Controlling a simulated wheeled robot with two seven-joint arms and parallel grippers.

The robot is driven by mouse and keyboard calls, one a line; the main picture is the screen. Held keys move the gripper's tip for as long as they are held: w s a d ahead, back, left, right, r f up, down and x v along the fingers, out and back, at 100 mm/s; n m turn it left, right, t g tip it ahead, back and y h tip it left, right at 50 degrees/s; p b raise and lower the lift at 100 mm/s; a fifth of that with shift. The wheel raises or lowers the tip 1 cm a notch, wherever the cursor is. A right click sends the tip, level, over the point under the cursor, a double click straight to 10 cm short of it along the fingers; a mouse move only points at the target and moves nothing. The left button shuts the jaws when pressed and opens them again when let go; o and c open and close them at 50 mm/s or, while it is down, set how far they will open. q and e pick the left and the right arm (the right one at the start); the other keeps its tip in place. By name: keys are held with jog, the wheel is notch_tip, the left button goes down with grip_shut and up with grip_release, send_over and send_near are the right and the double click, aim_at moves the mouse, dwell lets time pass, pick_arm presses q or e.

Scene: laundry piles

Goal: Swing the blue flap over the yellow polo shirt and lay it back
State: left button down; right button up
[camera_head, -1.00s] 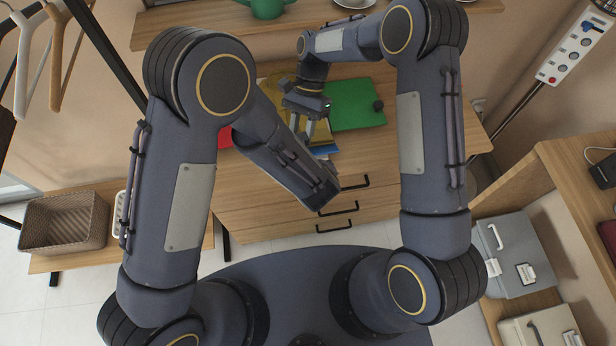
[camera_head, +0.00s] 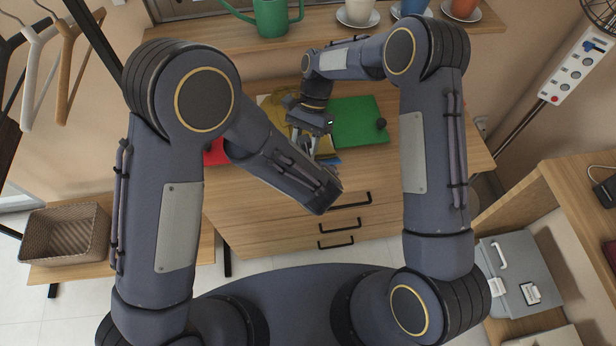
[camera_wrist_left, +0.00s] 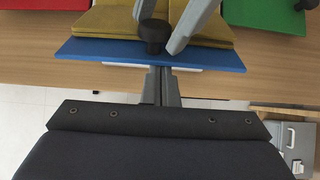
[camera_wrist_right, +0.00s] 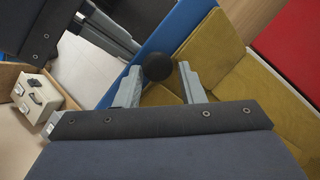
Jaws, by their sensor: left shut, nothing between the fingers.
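The blue flap (camera_wrist_left: 100,50) lies flat at the table's near edge, partly covered by the yellow polo shirt (camera_wrist_left: 110,22). In the head view, only a bit of blue shows and the shirt (camera_head: 277,103) is partly hidden by my arms. A round black knob (camera_wrist_right: 157,66) stands at the flap. My right gripper (camera_wrist_right: 158,72) is open, its fingers on either side of the knob; I cannot tell whether they touch it. My left gripper (camera_wrist_left: 161,70) is shut and empty at the flap's near edge; I cannot tell whether it touches the flap.
A green panel (camera_head: 358,118) with a black knob (camera_head: 381,123) lies right of the shirt, and a red panel (camera_head: 215,153) lies left. Drawers with black handles (camera_head: 338,225) are below. Cups and a green watering can (camera_head: 271,16) stand on the shelf behind.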

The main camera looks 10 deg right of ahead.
pick_arm(q)
jog(key=shift+w+a+f, duration=0.1)
jog(key=shift+w+f, duration=0.05)
jog(key=shift+w, duration=0.15)
pick_arm(e)
jog(key=shift+o, duration=1.4)
jog(key=shift+w+a+f, duration=0.1)
jog(key=shift+w+f, duration=0.05)
jog(key=shift+w, duration=0.05)
pick_arm(q)
jog(key=shift+s, duration=0.1)
pick_arm(e)
jog(key=shift+s, duration=0.1)
pick_arm(q)
jog(key=shift+s, duration=0.1)
